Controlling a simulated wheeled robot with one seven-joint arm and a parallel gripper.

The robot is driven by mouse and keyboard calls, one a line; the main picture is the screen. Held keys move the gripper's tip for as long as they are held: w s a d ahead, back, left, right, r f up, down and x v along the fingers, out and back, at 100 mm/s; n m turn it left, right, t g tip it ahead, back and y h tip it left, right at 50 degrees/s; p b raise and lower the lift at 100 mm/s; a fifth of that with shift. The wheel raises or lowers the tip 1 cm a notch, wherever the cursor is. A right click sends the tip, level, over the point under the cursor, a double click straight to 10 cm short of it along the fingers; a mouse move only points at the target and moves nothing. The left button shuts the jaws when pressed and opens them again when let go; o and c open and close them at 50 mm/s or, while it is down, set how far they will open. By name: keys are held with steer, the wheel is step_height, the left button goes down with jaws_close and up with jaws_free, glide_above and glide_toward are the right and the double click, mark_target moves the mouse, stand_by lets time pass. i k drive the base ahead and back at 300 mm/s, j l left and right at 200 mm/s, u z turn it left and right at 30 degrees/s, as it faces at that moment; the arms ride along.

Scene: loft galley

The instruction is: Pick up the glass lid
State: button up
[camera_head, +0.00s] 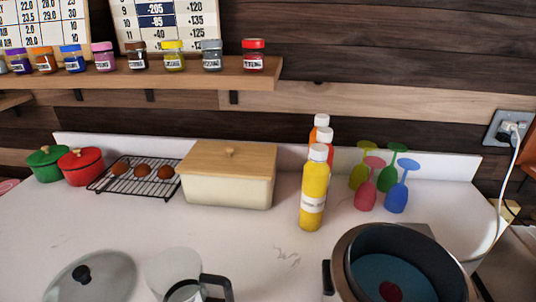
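The glass lid (105,278) lies on the white counter at the lower left of the head view. It is a round, greyish, see-through disc with a black knob on top, and its lower edge is cut off by the frame. My gripper is not in the head view. Nothing is seen touching the lid.
A glass jug with a black handle (186,277) stands just right of the lid. A dark pot (350,270) is at the lower right. Bottles (315,190), a bread box (227,188), a wire rack (108,187) and red (82,167) and green pots (45,165) stand behind. The counter's left middle is clear.

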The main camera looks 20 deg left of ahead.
mark_target(106, 275)
steer(key=u, duration=1.55)
